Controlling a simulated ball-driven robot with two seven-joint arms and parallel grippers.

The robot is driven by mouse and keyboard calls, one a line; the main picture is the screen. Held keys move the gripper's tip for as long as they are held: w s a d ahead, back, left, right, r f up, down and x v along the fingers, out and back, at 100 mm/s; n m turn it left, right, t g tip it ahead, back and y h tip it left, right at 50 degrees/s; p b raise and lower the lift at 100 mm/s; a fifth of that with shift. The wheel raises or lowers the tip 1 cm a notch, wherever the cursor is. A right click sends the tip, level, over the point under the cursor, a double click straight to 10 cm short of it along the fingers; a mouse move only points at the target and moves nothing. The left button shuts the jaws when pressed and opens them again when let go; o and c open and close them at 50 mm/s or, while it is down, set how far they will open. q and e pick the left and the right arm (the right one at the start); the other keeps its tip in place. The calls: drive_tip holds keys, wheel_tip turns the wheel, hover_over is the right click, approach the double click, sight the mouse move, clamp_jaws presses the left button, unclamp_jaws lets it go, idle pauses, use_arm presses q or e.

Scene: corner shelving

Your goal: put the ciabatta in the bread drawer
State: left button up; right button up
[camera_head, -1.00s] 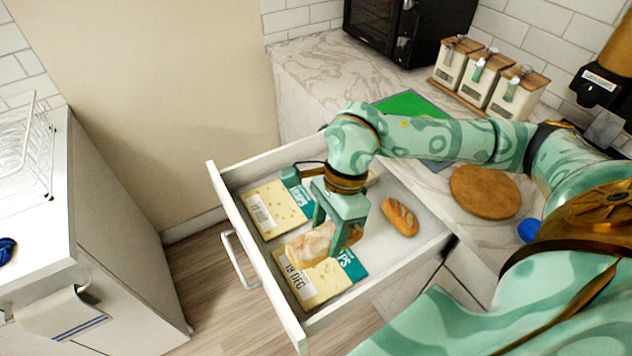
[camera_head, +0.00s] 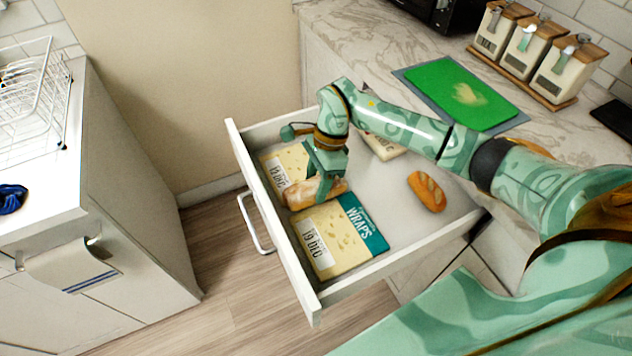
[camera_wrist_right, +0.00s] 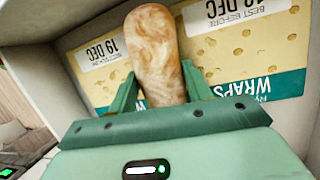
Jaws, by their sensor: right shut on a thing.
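The ciabatta (camera_head: 312,192) is a pale brown, floury long loaf. My right gripper (camera_head: 325,184) is shut on it, inside the open bread drawer (camera_head: 388,222). The ciabatta is at the drawer's front side, over or between two packs of wraps; I cannot tell whether it touches them. In the right wrist view the ciabatta (camera_wrist_right: 157,55) sits between the two green fingers (camera_wrist_right: 160,92), with wraps packs behind it. My left gripper is not in view.
In the drawer lie a wraps pack (camera_head: 335,238), another pack (camera_head: 283,163), a scored bread roll (camera_head: 427,192) and a partly hidden pack (camera_head: 384,146). The counter above holds a green board (camera_head: 460,96) and several canisters (camera_head: 528,50). A white dish rack (camera_head: 28,110) stands at left.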

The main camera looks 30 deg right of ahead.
drive_tip(key=shift+f, duration=0.7)
drive_tip(key=o, duration=1)
drive_tip(key=shift+r, duration=0.3)
drive_tip(key=p+v, duration=0.2)
drive_tip(key=v, duration=1)
drive_tip(key=shift+r, duration=0.4)
